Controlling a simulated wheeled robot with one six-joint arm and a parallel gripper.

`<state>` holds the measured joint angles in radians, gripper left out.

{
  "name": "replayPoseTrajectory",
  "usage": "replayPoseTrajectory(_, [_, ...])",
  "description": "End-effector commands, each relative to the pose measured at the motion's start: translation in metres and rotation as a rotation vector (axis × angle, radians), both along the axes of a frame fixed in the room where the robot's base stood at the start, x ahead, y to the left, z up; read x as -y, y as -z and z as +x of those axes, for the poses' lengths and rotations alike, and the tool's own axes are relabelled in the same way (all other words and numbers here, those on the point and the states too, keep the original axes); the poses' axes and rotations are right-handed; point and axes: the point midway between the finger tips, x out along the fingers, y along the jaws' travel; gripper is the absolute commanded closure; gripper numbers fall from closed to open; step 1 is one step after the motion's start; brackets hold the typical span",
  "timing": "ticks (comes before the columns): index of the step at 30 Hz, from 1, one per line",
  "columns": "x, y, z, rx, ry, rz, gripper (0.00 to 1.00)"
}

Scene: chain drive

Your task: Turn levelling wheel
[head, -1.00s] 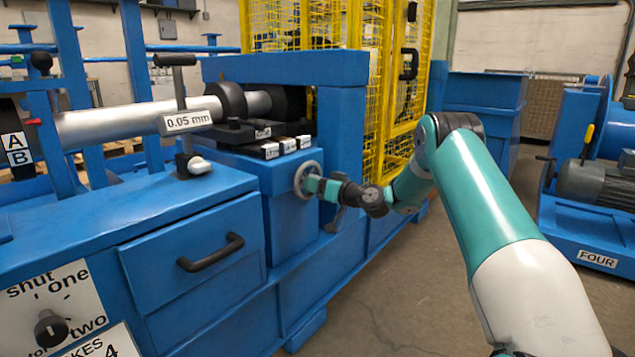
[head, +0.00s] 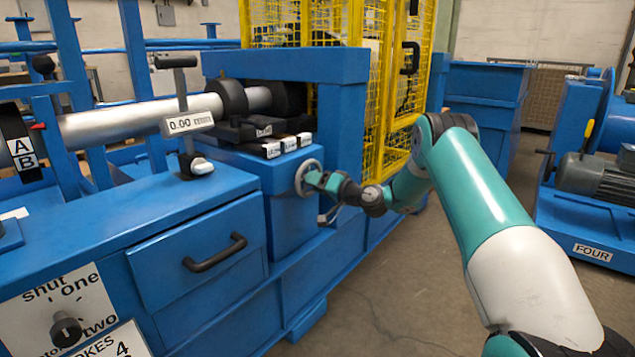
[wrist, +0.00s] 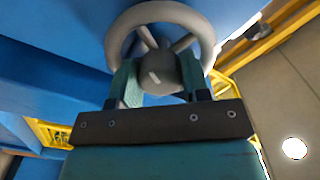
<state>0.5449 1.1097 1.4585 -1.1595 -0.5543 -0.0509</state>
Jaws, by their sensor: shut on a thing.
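The levelling wheel (head: 308,178) is a grey spoked handwheel on the right face of a blue machine pedestal. It fills the top of the wrist view (wrist: 160,30). My gripper (head: 318,180) reaches it from the right and is shut on it. In the wrist view the two teal fingers (wrist: 160,80) sit on either side of the wheel's round hub. A display above the machine bed (head: 188,123) starts with 0.00; the rest of its text is blurred.
A blue drawer with a black handle (head: 215,252) is left of the wheel. A yellow mesh guard (head: 400,90) stands behind my arm. Blue machine FOUR (head: 590,200) is at the right. Grey floor (head: 400,290) lies open in front.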

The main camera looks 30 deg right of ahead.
Motion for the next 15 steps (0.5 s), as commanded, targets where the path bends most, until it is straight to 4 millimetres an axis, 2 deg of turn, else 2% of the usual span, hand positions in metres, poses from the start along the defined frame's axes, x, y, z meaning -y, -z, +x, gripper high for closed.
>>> replayPoseTrajectory(9, [0.0011,0.0006,-0.0003,-0.001,0.002,0.001,0.81])
replayPoseTrajectory(10, [0.0011,0.0006,-0.0003,-0.001,0.002,0.001,0.52])
replayPoseTrajectory(12, [0.001,0.0006,-0.0003,-0.001,0.002,0.001,0.36])
replayPoseTrajectory(13, [0.0008,0.0006,-0.0002,-0.001,0.002,0.001,0.31])
replayPoseTrajectory(15, [0.0004,0.0005,-0.0001,0.0,0.001,0.001,0.31])
